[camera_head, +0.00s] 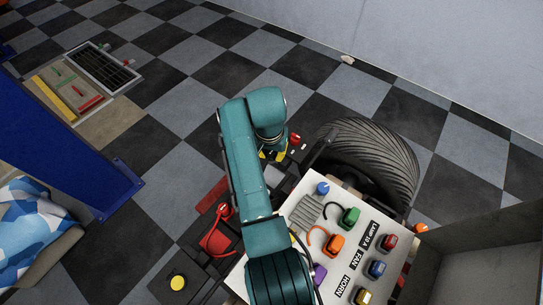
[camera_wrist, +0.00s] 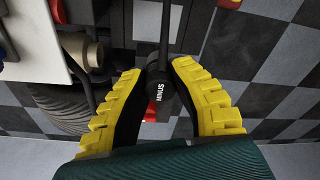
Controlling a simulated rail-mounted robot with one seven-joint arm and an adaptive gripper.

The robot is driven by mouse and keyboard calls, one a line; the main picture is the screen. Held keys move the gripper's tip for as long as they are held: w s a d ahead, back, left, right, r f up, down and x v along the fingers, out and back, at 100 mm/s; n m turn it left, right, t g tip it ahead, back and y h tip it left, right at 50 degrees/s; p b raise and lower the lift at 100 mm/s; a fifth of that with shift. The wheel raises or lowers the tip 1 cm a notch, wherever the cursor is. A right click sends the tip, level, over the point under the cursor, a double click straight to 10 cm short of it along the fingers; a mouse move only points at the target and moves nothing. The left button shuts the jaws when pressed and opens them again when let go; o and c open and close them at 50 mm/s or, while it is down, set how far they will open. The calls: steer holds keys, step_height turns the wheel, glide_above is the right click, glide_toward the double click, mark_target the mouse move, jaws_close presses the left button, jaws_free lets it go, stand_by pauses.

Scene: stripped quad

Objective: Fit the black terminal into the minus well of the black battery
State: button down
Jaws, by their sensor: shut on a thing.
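My gripper (camera_wrist: 158,72) has yellow toothed fingers with dark inner pads. In the wrist view they are closed around the black terminal (camera_wrist: 159,97), a round black piece marked MINUS with a black cable (camera_wrist: 165,30) running up from it. In the head view my gripper (camera_head: 272,154) shows as small yellow parts below the teal arm, left of the big tyre; the terminal cannot be made out there. I cannot clearly pick out the black battery or its minus well in either view.
A white panel (camera_head: 318,208) with coloured connectors and switches stands right of my arm. A black tyre (camera_head: 378,150) is behind it. A red piece with a red cable (camera_head: 216,241) lies left of my arm. Checkered floor (camera_head: 200,60) is open at the back.

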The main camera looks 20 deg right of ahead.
step_height(320, 180, up, 2)
steer(key=p, duration=0.3)
steer(key=shift+r, duration=0.2)
steer(key=shift+f, duration=0.15)
steer(key=shift+s+a+r+p, duration=0.2)
steer(key=shift+s+r+p, duration=0.05)
steer(key=shift+p, duration=0.3)
steer(key=s+a+m+p, duration=0.4)
steer(key=s+a+p, duration=0.1)
steer(key=p, duration=0.4)
steer(key=shift+s+a+f+m+g+p, duration=0.3)
steer(key=shift+s+a+p, duration=0.1)
steer(key=shift+s, duration=0.1)
steer(key=shift+m+g, duration=0.3)
steer(key=shift+m, duration=0.4)
steer(key=shift+w+d+f+b, duration=0.1)
steer(key=shift+w+f+b, duration=0.05)
steer(key=shift+f+b, duration=2.3)
